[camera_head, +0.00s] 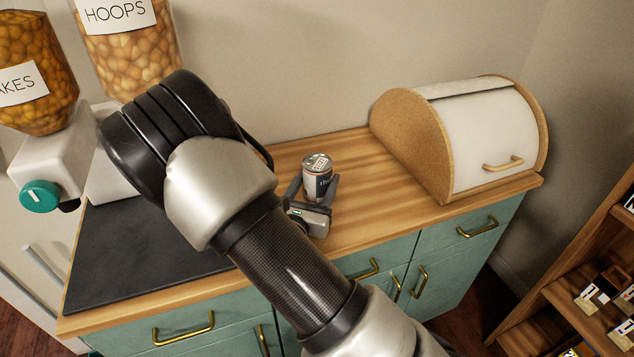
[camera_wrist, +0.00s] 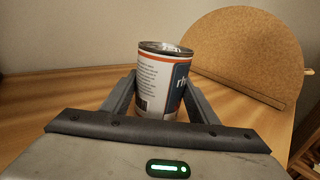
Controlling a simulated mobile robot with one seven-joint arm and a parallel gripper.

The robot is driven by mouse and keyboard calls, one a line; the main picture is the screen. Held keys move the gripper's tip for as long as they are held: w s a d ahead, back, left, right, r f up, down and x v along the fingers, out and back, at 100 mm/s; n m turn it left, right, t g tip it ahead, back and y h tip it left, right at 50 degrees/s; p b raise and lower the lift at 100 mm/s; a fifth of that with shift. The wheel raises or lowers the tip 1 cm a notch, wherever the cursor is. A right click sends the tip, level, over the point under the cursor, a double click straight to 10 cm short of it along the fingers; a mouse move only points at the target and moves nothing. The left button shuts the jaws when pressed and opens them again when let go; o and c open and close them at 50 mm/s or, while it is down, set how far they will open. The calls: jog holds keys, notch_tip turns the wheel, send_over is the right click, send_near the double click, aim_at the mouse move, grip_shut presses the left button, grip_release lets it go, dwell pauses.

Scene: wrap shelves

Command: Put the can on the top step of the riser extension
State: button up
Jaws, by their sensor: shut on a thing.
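The can (camera_head: 316,182) is upright, with a metal top and a label of dark and white parts. In the wrist view the can (camera_wrist: 160,84) stands between the two fingers, its label white and blue with an orange band. My gripper (camera_head: 319,184) is shut on the can over the wooden counter, left of the bread bin. I cannot tell whether the can's base touches the counter, as the gripper body hides it in the wrist view. I do not make out a riser extension in either view.
A bread bin (camera_head: 490,137) with a white lid and cork side stands at the counter's right end. Cereal dispensers (camera_head: 130,45) and a dark mat (camera_head: 140,245) are at the left. Wooden shelves (camera_head: 600,270) with small goods are at the lower right. The counter (camera_head: 375,215) is bare around the can.

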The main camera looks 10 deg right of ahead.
jog(key=shift+f, duration=0.15)
jog(key=o, duration=1.3)
